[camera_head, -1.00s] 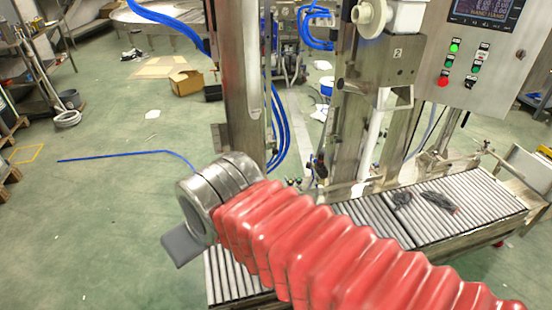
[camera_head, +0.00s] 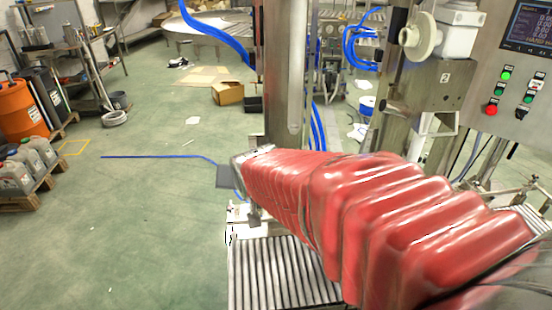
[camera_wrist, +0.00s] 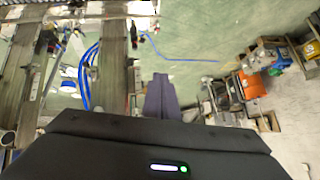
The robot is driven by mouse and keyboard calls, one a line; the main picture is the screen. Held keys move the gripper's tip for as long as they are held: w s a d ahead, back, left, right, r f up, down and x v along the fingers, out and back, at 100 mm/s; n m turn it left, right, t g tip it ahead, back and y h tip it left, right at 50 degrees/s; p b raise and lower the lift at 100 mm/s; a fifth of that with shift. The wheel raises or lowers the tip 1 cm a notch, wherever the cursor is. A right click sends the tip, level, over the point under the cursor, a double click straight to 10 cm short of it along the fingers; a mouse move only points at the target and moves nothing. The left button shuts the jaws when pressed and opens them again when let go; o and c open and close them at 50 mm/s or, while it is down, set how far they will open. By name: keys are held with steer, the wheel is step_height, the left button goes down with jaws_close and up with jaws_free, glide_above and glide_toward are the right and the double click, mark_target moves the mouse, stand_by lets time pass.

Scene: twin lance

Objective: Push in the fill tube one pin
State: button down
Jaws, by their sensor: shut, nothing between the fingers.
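A tall steel fill column (camera_head: 285,70) stands upright at the centre of the head view. A second station (camera_head: 445,80), marked 2, stands to its right. I cannot make out the fill tube one pin in either view. My gripper (camera_head: 226,177) shows as a dark grey tip left of the column's foot, beyond my red-sleeved arm. In the wrist view my gripper (camera_wrist: 160,92) is shut and empty, pointing ahead. Steel uprights (camera_wrist: 112,65) stand to its left there, apart from the fingers. My arm hides the lower part of the stations.
A roller conveyor (camera_head: 275,272) runs below my arm. A control panel (camera_head: 515,75) with coloured buttons is at upper right. Blue hoses (camera_head: 318,128) hang behind the column.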

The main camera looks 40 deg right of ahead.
steer(key=w+d+f+m+t+h, duration=0.2)
steer(key=w+d+f+m, duration=0.3)
steer(key=d, duration=0.5)
steer(key=w+d+f+m+t+h, duration=0.1)
steer(key=w+d+f+m+t, duration=0.15)
steer(key=w+d+f, duration=0.6)
steer(key=s+d+f+m+t+h, duration=0.2)
steer(key=s+d+f+m+h, duration=0.1)
steer(key=s+d+f+m, duration=0.6)
steer(key=s+d+f, duration=0.2)
steer(key=d+f, duration=0.2)
steer(key=d, duration=0.1)
steer(key=shift+s+d+t, duration=0.15)
steer(key=shift+d+t, duration=0.2)
steer(key=shift+d, duration=0.05)
steer(key=shift+m, duration=0.25)
steer(key=x, duration=1.4)
steer(key=shift+d, duration=0.1)
